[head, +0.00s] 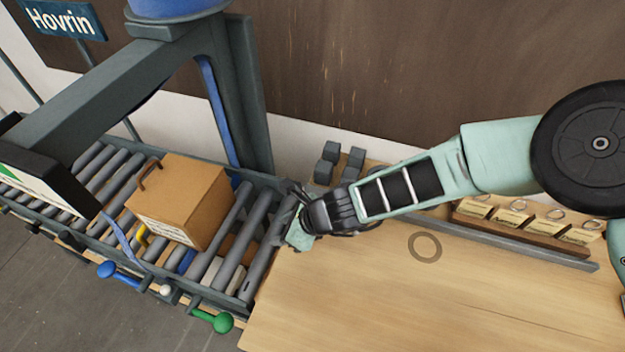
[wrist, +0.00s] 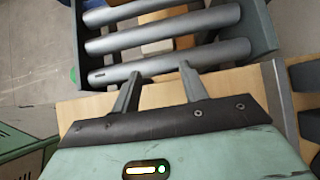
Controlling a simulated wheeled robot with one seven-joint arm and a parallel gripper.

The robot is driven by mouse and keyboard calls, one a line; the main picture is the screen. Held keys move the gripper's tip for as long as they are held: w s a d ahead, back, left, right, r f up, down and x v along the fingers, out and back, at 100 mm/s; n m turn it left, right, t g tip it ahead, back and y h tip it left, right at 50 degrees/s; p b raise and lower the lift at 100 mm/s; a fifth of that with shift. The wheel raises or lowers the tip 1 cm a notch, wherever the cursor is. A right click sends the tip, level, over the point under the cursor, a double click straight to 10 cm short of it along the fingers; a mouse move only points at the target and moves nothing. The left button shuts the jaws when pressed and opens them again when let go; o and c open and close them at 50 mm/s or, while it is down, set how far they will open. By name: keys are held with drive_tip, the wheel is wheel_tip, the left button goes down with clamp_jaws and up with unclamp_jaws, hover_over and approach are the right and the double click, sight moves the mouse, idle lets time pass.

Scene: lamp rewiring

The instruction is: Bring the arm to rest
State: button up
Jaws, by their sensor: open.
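My gripper (wrist: 160,88) is open and empty in the wrist view, its two fingers pointing at the grey rollers (wrist: 165,43) of a conveyor. In the head view my gripper (head: 292,212) is at the end of my arm, which reaches in from the right. It is over the left edge of the wooden bench (head: 400,300), beside the last rollers of the conveyor (head: 235,260). Its fingertips are small and partly hidden in the head view. I cannot tell if the gripper touches anything there.
A cardboard box (head: 182,200) sits on the rollers under a dark frame. Dark grey blocks (head: 347,158) stand at the bench's back. A rack with tags and rings (head: 525,228) is at the back right. The bench's front is clear apart from a ring mark (head: 425,247).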

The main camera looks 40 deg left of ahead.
drive_tip(key=w+d+r+n+h+b, duration=0.1)
drive_tip(key=w+d+r+n+b, duration=0.3)
drive_tip(key=d+r+n, duration=0.85)
drive_tip(key=s+d+r+n+t+h+b, duration=0.1)
drive_tip(key=d+r+n+h, duration=0.1)
drive_tip(key=d, duration=0.8)
drive_tip(key=s+d+r+n+t+h+b, duration=0.1)
drive_tip(key=d+r+n+h+b, duration=0.1)
drive_tip(key=d, duration=0.9)
drive_tip(key=s+d+r+n+t+h+b, duration=0.1)
drive_tip(key=d+r+n+b, duration=0.1)
drive_tip(key=d, duration=0.9)
drive_tip(key=r+n, duration=0.1)
drive_tip(key=n, duration=0.1)
drive_tip(key=shift+s+r+n+h, duration=0.25)
drive_tip(key=shift+r+n+h, duration=0.1)
drive_tip(key=shift+h, duration=0.05)
